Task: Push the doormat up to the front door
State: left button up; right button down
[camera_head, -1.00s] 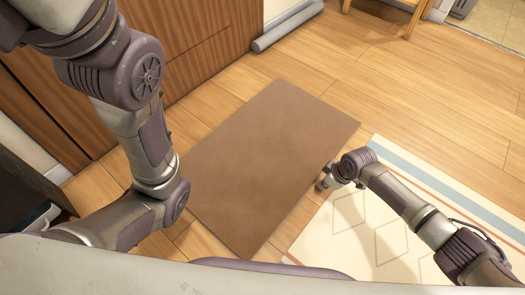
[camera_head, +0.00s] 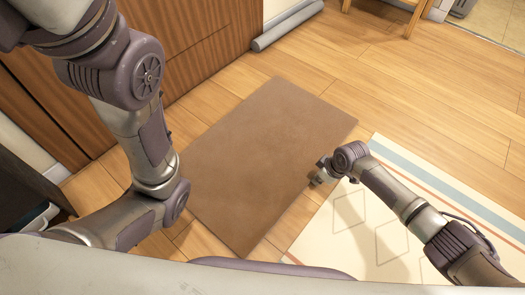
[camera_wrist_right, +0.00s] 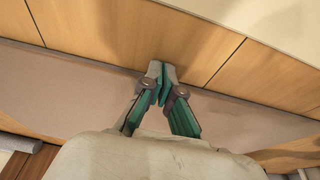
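The doormat (camera_head: 262,150) is a flat brown rectangle on the wooden floor in the head view. The brown wooden front door (camera_head: 200,50) stands beyond its far left side, with a strip of bare floor between. My right gripper (camera_head: 318,181) is low at the mat's right long edge. In the right wrist view the mat (camera_wrist_right: 60,92) crosses behind the gripper as a pinkish-brown band. There the right gripper's fingertips (camera_wrist_right: 162,70) are together at the mat's edge, with nothing seen between them; whether they touch it is unclear. My left gripper is out of view.
A cream patterned rug (camera_head: 375,225) lies right of the mat, under my right arm. A grey roll (camera_head: 288,27) lies along the wall beyond the door. Wooden furniture legs (camera_head: 412,18) stand at the top right. Floor between the mat and that furniture is clear.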

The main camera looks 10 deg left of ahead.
aim_at(270, 150)
jog(key=shift+w+a+b, duration=0.35)
jog(key=shift+w+a, duration=0.2)
jog(key=shift+a, duration=0.3)
jog(key=shift+w+a+b, duration=0.3)
jog(key=shift+w+a, duration=0.2)
jog(key=shift+a, duration=0.3)
jog(key=shift+w+a+b, duration=0.35)
jog(key=shift+w+a, duration=0.2)
jog(key=shift+a, duration=0.3)
jog(key=shift+w+a+b, duration=0.75)
jog(key=shift+a+b, duration=0.05)
jog(key=shift+a, duration=0.35)
jog(key=shift+w+a+b, duration=0.75)
jog(key=shift+w+a, duration=0.05)
jog(key=shift+a, duration=0.3)
jog(key=shift+w+a+b, duration=0.75)
jog(key=shift+a+b, duration=0.05)
jog(key=shift+a, duration=0.35)
jog(key=shift+w+a+r, duration=0.1)
jog(key=shift+w+a, duration=0.6)
jog(key=shift+a, duration=0.25)
jog(key=shift+w+a+r, duration=0.1)
jog(key=shift+w+a, duration=0.55)
jog(key=shift+a, duration=0.25)
jog(key=shift+w+a+f, duration=0.1)
jog(key=shift+w+a, duration=0.05)
jog(key=shift+a, duration=0.3)
